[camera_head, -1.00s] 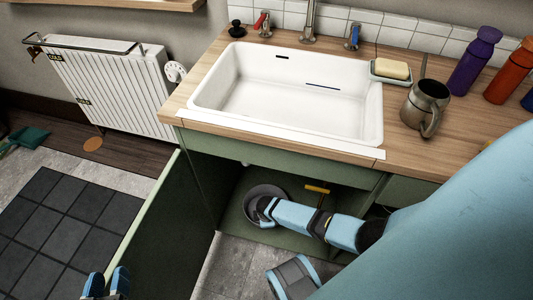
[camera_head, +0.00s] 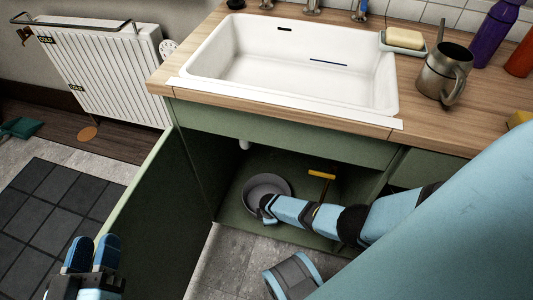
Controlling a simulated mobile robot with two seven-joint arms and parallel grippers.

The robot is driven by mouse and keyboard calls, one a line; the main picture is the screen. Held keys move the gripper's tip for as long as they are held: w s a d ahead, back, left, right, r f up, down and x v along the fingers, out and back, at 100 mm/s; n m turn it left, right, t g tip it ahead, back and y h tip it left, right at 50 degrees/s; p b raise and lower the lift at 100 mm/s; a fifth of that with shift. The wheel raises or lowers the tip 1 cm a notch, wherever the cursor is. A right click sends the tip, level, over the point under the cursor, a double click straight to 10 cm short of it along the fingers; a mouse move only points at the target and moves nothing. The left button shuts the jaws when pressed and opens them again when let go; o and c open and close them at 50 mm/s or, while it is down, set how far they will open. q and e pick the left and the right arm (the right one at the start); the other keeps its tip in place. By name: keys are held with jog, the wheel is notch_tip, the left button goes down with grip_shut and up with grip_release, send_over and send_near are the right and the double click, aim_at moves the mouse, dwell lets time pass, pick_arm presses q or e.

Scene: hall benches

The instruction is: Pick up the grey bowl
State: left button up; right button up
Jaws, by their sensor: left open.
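The grey bowl (camera_head: 270,184) sits on the floor of the open green cabinet under the sink. My right arm reaches in from the right, and its gripper (camera_head: 266,207) is at the bowl's near rim, overlapping it in the picture. The right fingers are small and dark there, and I cannot tell whether they grip the rim. My left gripper (camera_head: 93,254) is at the lower left, outside the open cabinet door, with its two blue fingers apart and nothing between them.
The green cabinet door (camera_head: 150,215) stands open between my left gripper and the bowl. A yellow-handled tool (camera_head: 321,175) stands right of the bowl. Above are the white sink (camera_head: 290,75), a metal mug (camera_head: 444,73) and soap (camera_head: 404,38) on the wooden counter.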

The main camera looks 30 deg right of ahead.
jog(key=shift+w+d+f+b, duration=0.15)
jog(key=shift+f+b, duration=0.35)
jog(key=shift+f, duration=0.6)
pick_arm(q)
notch_tip(320, 180, down, 3)
jog(key=shift+d+r+g, duration=0.1)
jog(key=shift+r+g, duration=0.05)
jog(key=shift+g, duration=0.45)
pick_arm(e)
jog(key=shift+r, duration=0.1)
grip_shut()
